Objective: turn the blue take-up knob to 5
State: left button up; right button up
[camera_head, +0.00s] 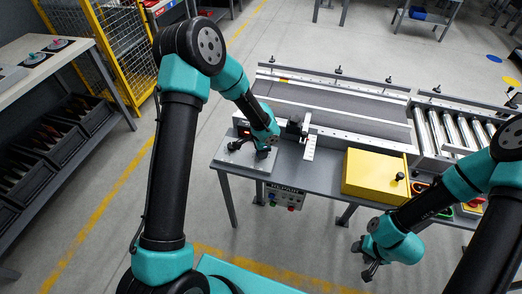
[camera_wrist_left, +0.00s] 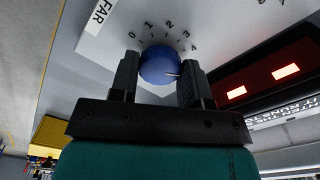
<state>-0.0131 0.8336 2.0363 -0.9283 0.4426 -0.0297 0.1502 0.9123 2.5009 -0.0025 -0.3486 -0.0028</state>
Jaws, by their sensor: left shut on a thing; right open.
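The blue take-up knob (camera_wrist_left: 159,66) sits on a pale dial plate (camera_wrist_left: 215,25) in the left wrist view. My left gripper (camera_wrist_left: 160,85) is shut on it, one finger on each side. Printed numbers 0 to 4 show in an arc around the knob. A white pointer line on the knob points right, past the 4, toward the right finger; any 5 is hidden there. In the head view my left gripper (camera_head: 262,152) is at the plate on the bench's left end and hides the knob. My right gripper (camera_head: 369,271) is open and empty, in front of the bench.
A yellow box (camera_head: 374,174) stands on the bench, with a conveyor belt (camera_head: 330,112) behind. A button box (camera_head: 285,197) hangs at the bench front.

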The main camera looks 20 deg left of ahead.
pick_arm(q)
jog(key=shift+m, duration=0.3)
jog(key=o, duration=0.9)
notch_tip(320, 180, up, 18)
jog(key=shift+f, duration=0.25)
jog(key=shift+f, duration=0.1)
dwell(0.5)
